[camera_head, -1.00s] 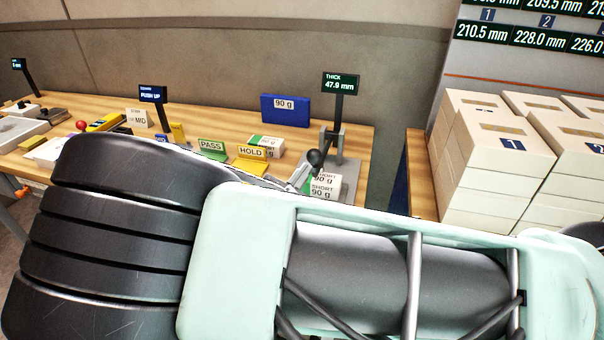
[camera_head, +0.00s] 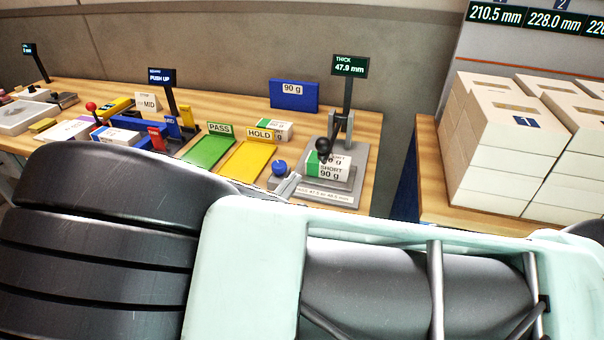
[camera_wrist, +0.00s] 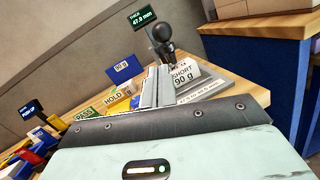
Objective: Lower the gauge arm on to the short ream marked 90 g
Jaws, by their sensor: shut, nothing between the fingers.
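The thickness gauge (camera_head: 341,130) stands at the bench's right end; its THICK display (camera_head: 349,66) reads 47.9 mm. The gauge arm ends in a black ball knob (camera_head: 323,146), which overlaps the top of the short ream marked 90 g (camera_head: 333,172) on the gauge plate. The arm's contact with the ream is hidden. In the wrist view, the knob (camera_wrist: 163,32) stands just beyond my gripper (camera_wrist: 158,70), and the ream (camera_wrist: 185,77) lies to its right. My gripper is shut and empty; its tips (camera_head: 289,186) show at the gauge's left front in the head view.
A blue 90 g block (camera_head: 294,95) stands behind. Stacked reams (camera_head: 505,140) fill the right table. My arm covers the foreground.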

